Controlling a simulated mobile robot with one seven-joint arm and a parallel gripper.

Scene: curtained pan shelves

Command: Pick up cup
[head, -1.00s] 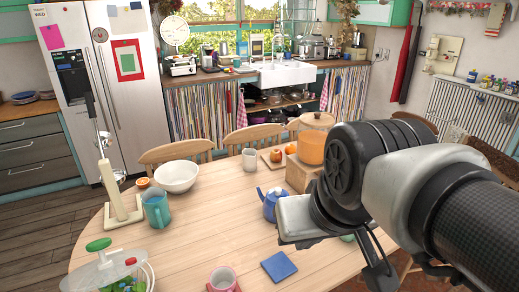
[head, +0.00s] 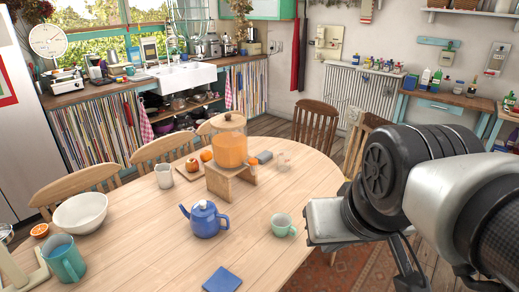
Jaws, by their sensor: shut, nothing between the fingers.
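Several cups stand on the wooden table (head: 150,235) in the head view. A pale mint cup (head: 281,226) is near the table's right edge, left of my arm. A teal mug (head: 66,264) is at the lower left. A light grey cup (head: 164,176) stands farther back, left of the juice dispenser. My gripper (head: 408,272) hangs at the lower right, partly hidden by my arm. It appears shut and empty, apart from the cups and to the right of the mint cup.
A blue teapot (head: 205,220) stands left of the mint cup. A white bowl (head: 81,213) and a blue napkin (head: 222,280) are also on the table. Wooden chairs (head: 316,125) line the far side.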

